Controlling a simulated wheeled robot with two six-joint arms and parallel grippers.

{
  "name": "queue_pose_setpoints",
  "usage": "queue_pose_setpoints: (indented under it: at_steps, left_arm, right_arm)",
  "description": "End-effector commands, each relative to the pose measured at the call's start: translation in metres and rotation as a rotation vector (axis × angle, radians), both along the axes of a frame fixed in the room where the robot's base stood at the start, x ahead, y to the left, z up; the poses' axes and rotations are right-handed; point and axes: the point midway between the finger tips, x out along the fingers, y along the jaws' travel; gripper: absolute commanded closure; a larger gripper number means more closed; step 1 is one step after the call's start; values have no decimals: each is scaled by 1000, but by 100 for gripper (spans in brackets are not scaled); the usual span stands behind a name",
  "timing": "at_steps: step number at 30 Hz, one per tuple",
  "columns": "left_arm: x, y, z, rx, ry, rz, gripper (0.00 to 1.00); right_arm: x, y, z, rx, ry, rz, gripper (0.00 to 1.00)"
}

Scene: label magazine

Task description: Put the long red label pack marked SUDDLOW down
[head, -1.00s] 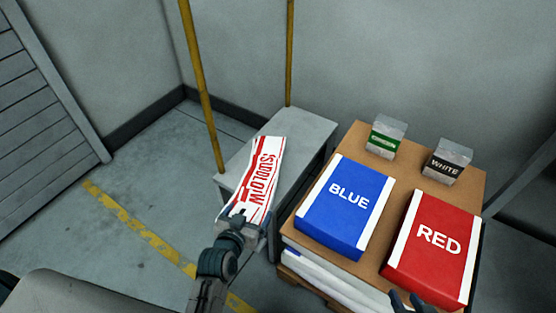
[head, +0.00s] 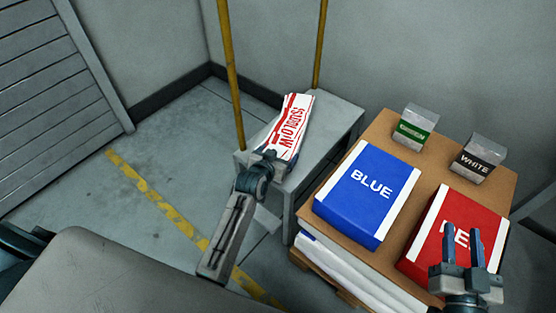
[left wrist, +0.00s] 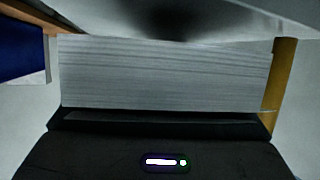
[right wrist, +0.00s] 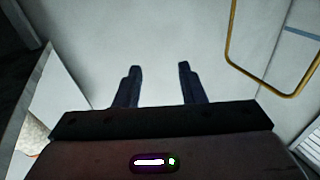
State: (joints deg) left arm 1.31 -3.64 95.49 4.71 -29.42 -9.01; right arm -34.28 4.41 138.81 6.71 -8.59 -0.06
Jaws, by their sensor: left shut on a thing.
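The long label pack (head: 289,131) is white with red stripes and red lettering that reads like SUDLOW, turned sideways. My left gripper (head: 266,160) is shut on its near end. The pack is over the grey bench (head: 330,118); I cannot tell whether it touches the top. In the left wrist view the pack's layered paper edge (left wrist: 165,75) fills the space before the jaws. My right gripper (head: 462,240) is open and empty in front of the red pack, and its spread fingers show in the right wrist view (right wrist: 158,85).
Right of the bench a loaded pallet carries a BLUE pack (head: 367,195), a RED pack (head: 440,210), a GREEN box (head: 415,125) and a WHITE box (head: 478,158). Yellow posts (head: 230,75) stand at the bench's left and back. The floor to the left is clear.

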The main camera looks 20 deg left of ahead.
Motion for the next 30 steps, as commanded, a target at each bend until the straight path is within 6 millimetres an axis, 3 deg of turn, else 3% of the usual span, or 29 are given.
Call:
queue_pose_setpoints:
  at_steps: [8,20,21,22,30]
  left_arm:
    - [0,0,-22,1,-4,1,55]
    - [0,0,-25,1,-5,1,55]
    - [-1,0,-27,0,0,0,4]
    - [-1,0,-27,0,0,0,0]
    - [-1,0,-24,0,0,0,0]
  right_arm:
    - [3,-2,39,-15,-218,-9,64]
    - [2,-2,44,-15,-241,-10,64]
    - [2,-2,44,-15,-242,-10,64]
    - [2,-2,44,-15,-242,-10,64]
    - [3,-2,44,-15,-238,-10,64]
